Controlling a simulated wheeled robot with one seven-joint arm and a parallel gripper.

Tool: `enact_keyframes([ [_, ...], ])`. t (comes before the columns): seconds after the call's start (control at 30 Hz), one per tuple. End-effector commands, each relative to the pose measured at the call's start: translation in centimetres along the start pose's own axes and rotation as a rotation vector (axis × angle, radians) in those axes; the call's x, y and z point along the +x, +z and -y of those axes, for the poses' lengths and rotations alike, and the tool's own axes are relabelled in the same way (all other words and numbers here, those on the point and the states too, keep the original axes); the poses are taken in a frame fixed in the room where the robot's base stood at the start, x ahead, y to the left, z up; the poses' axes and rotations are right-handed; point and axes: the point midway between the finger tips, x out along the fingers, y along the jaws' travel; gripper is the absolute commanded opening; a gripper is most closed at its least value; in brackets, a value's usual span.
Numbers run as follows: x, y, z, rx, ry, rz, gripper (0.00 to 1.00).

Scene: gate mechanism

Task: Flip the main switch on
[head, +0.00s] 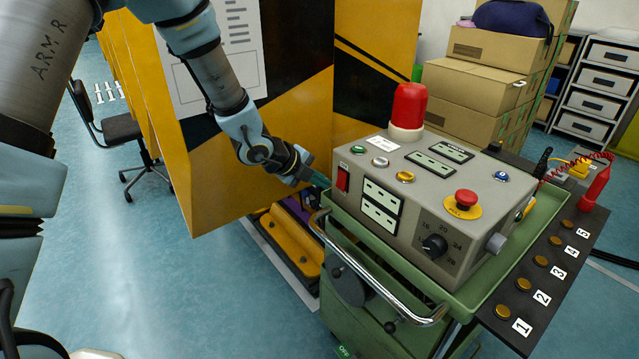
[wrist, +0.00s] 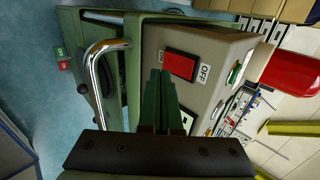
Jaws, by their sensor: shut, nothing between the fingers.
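The main switch is a red rocker (head: 343,178) on the left end of the grey control box's front face. In the wrist view the red switch (wrist: 181,65) sits between an ON label (wrist: 162,57) and an OFF label (wrist: 206,73). My gripper (head: 322,181) is just left of the switch in the head view. In the wrist view its green fingers (wrist: 160,74) are shut together and empty, with their tips close to the ON end of the switch. I cannot tell whether they touch it. The rocker's tilt is not clear.
The grey control box (head: 440,185) stands in a green cart (head: 380,238) with a chrome handle (head: 372,283). A red beacon (head: 409,106) and a red stop button (head: 465,198) are on its top. A yellow-black panel (head: 290,85) stands behind my arm. Cardboard boxes (head: 480,85) are stacked behind.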

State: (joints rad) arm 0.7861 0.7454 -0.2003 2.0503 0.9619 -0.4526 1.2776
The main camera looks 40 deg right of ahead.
Motion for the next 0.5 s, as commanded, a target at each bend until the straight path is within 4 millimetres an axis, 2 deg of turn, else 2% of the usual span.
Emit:
enact_keyframes([
  [0.27,-2.4,0.1,0.2,0.0,0.0,0.002,0.0],
  [0.5,-5.9,0.1,0.4,0.001,-0.001,0.004,0.0],
])
